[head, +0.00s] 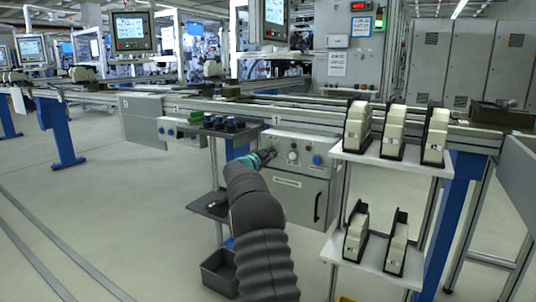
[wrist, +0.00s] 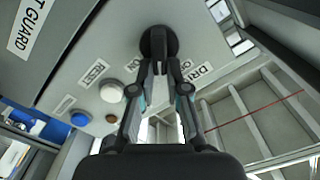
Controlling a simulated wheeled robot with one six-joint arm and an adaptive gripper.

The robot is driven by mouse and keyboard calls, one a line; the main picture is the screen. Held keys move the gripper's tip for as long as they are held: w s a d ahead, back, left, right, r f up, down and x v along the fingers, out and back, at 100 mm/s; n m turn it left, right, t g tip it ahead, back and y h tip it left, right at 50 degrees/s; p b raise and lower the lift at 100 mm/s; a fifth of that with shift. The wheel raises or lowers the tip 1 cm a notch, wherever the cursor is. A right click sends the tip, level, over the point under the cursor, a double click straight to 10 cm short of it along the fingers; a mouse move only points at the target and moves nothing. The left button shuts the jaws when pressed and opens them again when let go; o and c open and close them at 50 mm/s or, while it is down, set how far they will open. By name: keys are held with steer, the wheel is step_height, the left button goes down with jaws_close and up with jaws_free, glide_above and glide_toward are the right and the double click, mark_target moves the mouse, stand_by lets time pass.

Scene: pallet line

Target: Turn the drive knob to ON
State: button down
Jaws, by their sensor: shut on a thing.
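The drive knob (wrist: 172,36) is a black round knob on the grey control panel (wrist: 110,50), at the top middle of the wrist view. A partly covered label beginning "DR" is beside it. My gripper (wrist: 159,62) has its two fingertips closed together on the knob. In the head view my gripper (head: 268,154) reaches the left part of the panel face (head: 300,143) and hides the knob there. The fingertips cover the knob's middle, so I cannot tell which setting it points to.
A white button (wrist: 112,91) by a RESET label and a blue button (wrist: 80,118) are on the same panel. Right of it stands a shelf (head: 376,158) with several beige-and-black parts. Dark-capped items (head: 231,125) stand left of my arm. A grey bin (head: 219,272) is below.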

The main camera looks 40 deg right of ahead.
steer(key=shift+s+d+f+m+b, duration=0.25)
steer(key=shift+m+b, duration=0.45)
steer(key=shift+m, duration=0.95)
steer(key=shift+a+f+m+b, duration=0.1)
steer(key=shift+f+m+b, duration=0.4)
steer(key=shift+m, duration=1.2)
steer(key=shift+s+d+f+m+b, duration=0.15)
steer(key=shift+m+b, duration=0.75)
steer(key=shift+m, duration=0.75)
steer(key=shift+a, duration=0.1)
